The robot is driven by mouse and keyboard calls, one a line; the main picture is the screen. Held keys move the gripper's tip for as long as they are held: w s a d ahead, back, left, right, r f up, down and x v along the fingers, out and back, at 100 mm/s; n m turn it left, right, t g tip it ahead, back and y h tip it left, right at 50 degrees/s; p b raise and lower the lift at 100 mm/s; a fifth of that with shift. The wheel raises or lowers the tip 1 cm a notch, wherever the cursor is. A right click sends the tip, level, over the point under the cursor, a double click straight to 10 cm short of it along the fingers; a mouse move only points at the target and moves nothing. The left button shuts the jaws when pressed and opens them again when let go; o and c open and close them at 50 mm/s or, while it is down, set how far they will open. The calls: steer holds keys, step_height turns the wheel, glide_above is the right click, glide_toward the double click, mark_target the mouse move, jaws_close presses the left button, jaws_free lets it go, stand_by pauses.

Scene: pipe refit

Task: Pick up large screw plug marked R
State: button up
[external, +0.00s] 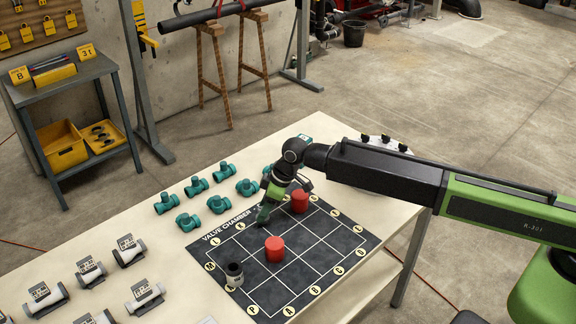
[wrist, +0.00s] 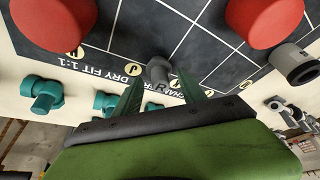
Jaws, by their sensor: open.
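My gripper (external: 264,217) points down over the far edge of the black dry-fit mat (external: 325,252). In the wrist view its two green fingers (wrist: 160,88) are apart. A small grey plug-like part (wrist: 158,70) shows between and just beyond the fingertips, with what looks like a letter R by its near side. I cannot tell whether the fingers touch it. In the external view my gripper hides it. Two plain red cylinders stand upright on the mat, one nearer (external: 275,249) and one beyond my gripper (external: 300,203); no letter shows on either.
A grey-and-black fitting (external: 234,274) stands at the mat's left edge. Several teal valve fittings (external: 187,222) lie on the table beyond the mat. Several tagged grey pipe pieces (external: 90,270) lie at the left. Some mat squares at the right are clear.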

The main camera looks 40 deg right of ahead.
steer(key=shift+w+a+f, duration=0.15)
steer(key=shift+f, duration=0.4)
steer(key=shift+r, duration=0.2)
jaws_close()
steer(key=shift+r, duration=0.1)
steer(key=shift+r+p, duration=0.25)
steer(key=shift+p, duration=0.3)
steer(key=r+p, duration=0.2)
steer(key=d+r+p, duration=0.1)
steer(key=r+p, duration=0.1)
steer(key=shift+d+r+p, duration=0.1)
steer(key=shift+r+p, duration=0.2)
steer(key=shift+r, duration=0.05)
steer(key=s+d+r+p, duration=0.1)
steer(key=d+r+p, duration=0.4)
steer(key=d, duration=0.5)
steer(key=shift+s+d+r+p, duration=0.25)
steer(key=shift+s+r+p, duration=0.05)
